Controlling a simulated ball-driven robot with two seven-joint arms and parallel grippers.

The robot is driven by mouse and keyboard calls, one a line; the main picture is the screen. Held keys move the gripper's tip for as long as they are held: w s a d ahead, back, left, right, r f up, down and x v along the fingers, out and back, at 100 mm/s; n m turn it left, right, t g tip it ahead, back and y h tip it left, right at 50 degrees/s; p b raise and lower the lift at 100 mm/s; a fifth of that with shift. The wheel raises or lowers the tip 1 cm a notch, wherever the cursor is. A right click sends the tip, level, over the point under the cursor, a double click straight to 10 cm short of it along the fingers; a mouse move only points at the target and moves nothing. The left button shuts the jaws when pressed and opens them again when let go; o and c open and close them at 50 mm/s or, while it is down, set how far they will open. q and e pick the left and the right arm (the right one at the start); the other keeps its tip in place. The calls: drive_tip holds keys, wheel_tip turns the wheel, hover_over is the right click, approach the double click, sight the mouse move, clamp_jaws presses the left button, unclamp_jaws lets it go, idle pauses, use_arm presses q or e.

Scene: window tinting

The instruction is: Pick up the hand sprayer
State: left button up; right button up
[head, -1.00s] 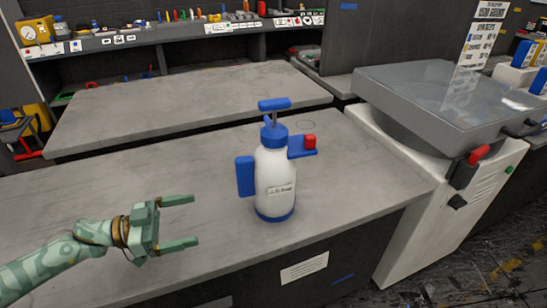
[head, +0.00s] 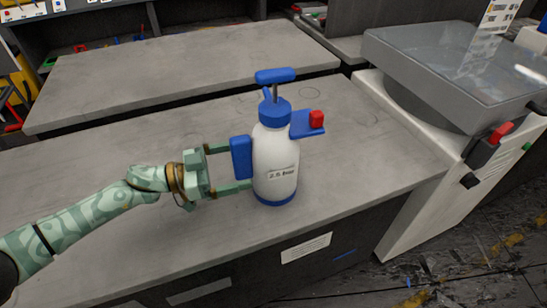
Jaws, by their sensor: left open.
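The hand sprayer (head: 276,160) stands upright on the grey workbench (head: 120,235). It has a white bottle, a blue base, a blue pump handle on top, a blue side handle (head: 241,157) on its left and a blue spout with a red tip on its right. My left gripper (head: 242,167) is open at the sprayer's left side. Its two fingers reach along either side of the blue side handle, one behind it and one below it in the picture. I cannot tell whether the fingers touch the sprayer. My right gripper is out of view.
A second grey bench top (head: 180,72) lies behind, with a gap between. A white machine with a grey, glass-topped lid (head: 450,70) stands at the right. The bench is clear around the sprayer. The dark floor shows at lower right.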

sight(254, 162)
use_arm(q)
drive_tip(key=b+x, duration=0.1)
drive_tip(key=x, duration=0.3)
drive_tip(key=shift+d, duration=0.35)
drive_tip(key=shift+w+d, duration=0.15)
drive_tip(key=shift+d, duration=0.25)
drive_tip(key=shift+c, duration=0.3)
drive_tip(key=shift+r, duration=0.15)
drive_tip(key=c, duration=1)
